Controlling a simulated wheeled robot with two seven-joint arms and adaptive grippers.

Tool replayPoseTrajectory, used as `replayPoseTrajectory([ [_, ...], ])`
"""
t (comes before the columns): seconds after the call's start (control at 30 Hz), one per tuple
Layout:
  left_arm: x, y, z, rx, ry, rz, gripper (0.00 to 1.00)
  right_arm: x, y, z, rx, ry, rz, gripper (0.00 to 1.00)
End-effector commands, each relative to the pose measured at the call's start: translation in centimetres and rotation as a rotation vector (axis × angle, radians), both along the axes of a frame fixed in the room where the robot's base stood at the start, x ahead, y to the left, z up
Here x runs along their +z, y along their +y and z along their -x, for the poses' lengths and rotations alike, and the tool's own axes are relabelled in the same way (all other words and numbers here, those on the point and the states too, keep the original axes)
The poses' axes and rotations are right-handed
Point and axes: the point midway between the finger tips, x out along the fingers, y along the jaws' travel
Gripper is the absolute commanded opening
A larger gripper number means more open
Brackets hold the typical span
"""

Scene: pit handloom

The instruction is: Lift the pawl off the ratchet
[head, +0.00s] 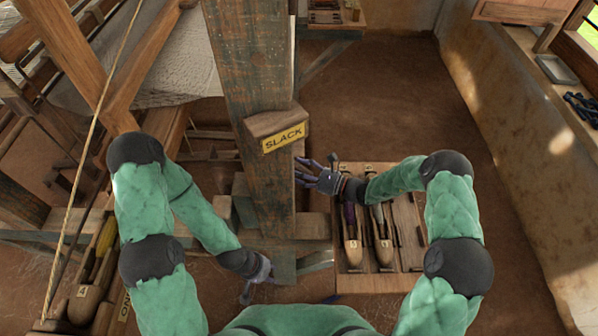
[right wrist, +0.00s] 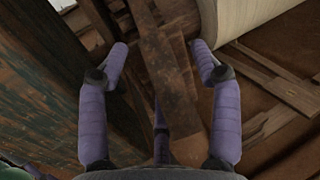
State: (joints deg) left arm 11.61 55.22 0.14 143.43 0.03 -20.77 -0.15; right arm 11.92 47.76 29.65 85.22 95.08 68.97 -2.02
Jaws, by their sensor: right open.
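My right gripper (head: 304,170) is open beside the right side of the thick wooden post (head: 250,90), below the SLACK sign. In the right wrist view its purple fingers stand wide apart, with a flat brown bar (right wrist: 172,75) seen between and beyond them; the fingers do not visibly touch it. I cannot tell whether this bar is the pawl. I cannot make out the ratchet's teeth in either view. My left gripper (head: 262,276) is low by the foot of the post; its fingers are too small and dark to read.
The SLACK sign (head: 284,137) sits on a block on the post. A wooden tray (head: 408,225) with shuttles lies to the right. The loom frame and pale cloth (head: 185,75) fill the upper left. A pale roll (right wrist: 250,18) shows in the right wrist view. Floor at right is clear.

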Motion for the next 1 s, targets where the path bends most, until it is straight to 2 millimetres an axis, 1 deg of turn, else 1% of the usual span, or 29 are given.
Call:
replayPoseTrajectory([
  [0.07, 0.0, 0.0, 0.0, 0.0, 0.0, 0.0, 0.4, 0.0, 0.0, 0.0, 0.0, 0.0, 0.0, 0.64],
  [0.1, 0.0, 0.0, 0.0, 0.0, 0.0, 0.0, 0.4, 0.0, 0.0, 0.0, 0.0, 0.0, 0.0, 0.62],
  [0.17, 0.0, 0.0, 0.0, 0.0, 0.0, 0.0, 0.4, 0.0, 0.0, 0.0, 0.0, 0.0, 0.0, 0.45],
  [0.2, 0.0, 0.0, 0.0, 0.0, 0.0, 0.0, 0.4, 0.0, 0.0, 0.0, 0.0, 0.0, 0.0, 0.33],
  [0.27, 0.0, 0.0, 0.0, 0.0, 0.0, 0.0, 0.4, 0.0, 0.0, 0.0, 0.0, 0.0, 0.0, 0.16],
  [0.3, 0.0, 0.0, 0.0, 0.0, 0.0, 0.0, 0.4, 0.0, 0.0, 0.0, 0.0, 0.0, 0.0, 0.05],
  [0.33, 0.0, 0.0, 0.0, 0.0, 0.0, 0.0, 0.4, 0.0, 0.0, 0.0, 0.0, 0.001, 0.0, 0.0],
  [0.53, 0.3, 0.0, 0.0, 0.0, 0.0, 0.0, 0.4, 0.2, -0.1, 0.0, -0.002, 0.001, 0.009, 0.0],
  [0.77, 1.9, 0.0, 0.0, 0.0, 0.0, 0.0, 0.4, 1.3, -0.8, 0.0, -0.003, 0.002, 0.072, 0.0],
  [1.0, 1.8, 0.0, 0.0, 0.0, 0.0, 0.0, 0.4, 1.0, -0.9, 0.0, -0.003, 0.003, 0.081, 0.0],
])
